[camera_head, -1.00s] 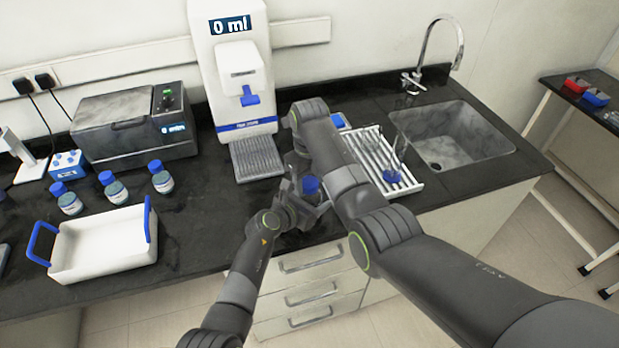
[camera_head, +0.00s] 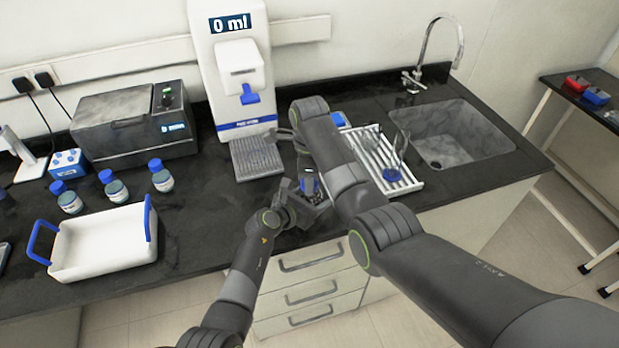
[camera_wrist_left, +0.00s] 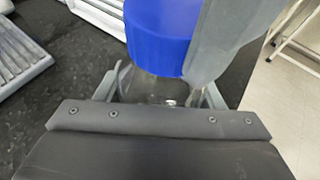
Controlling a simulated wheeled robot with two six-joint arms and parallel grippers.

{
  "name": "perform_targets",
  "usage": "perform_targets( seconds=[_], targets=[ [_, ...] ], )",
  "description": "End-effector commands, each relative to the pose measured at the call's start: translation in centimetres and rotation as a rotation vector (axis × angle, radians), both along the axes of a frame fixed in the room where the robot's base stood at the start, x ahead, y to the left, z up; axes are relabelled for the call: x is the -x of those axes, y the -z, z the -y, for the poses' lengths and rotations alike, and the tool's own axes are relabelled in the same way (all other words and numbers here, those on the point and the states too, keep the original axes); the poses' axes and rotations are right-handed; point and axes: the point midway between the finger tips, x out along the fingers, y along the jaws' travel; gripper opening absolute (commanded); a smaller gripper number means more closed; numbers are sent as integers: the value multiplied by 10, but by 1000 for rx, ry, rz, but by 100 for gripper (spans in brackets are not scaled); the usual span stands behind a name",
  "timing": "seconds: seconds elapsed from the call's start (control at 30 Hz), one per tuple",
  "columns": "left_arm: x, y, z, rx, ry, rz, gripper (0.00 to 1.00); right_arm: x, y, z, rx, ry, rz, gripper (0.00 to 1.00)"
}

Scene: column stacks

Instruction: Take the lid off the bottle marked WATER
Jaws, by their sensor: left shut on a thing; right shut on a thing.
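A bottle with a blue lid (camera_head: 310,184) is held above the front part of the bench, in front of the dispenser. My left gripper (camera_head: 306,198) is shut on its clear body (camera_wrist_left: 150,86), which shows below the lid in the left wrist view. My right gripper (camera_head: 311,176) is shut on the blue lid. In the left wrist view one grey finger (camera_wrist_left: 230,38) lies against the lid's right side. The lid still sits at the top of the bottle. My arms hide much of the bottle, and no WATER label is readable.
Several blue-lidded bottles (camera_head: 113,187) stand at the left behind a white tray (camera_head: 105,262) with blue handles. A dispenser (camera_head: 235,75) reading 0 ml stands behind. A white drying rack (camera_head: 408,185) and a sink (camera_head: 452,135) are to the right.

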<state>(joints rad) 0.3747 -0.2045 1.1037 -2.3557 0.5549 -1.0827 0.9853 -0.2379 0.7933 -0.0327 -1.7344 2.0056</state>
Motion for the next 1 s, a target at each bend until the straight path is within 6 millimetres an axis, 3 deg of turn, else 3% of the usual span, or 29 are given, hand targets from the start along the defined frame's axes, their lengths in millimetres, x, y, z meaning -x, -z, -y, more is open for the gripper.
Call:
perform_targets(
  seconds=[1.0],
  targets=[
    [0, 0, 0, 0, 0, 0, 0, -1, -2, 0, 1, -1638, 1, 12]
  ],
)
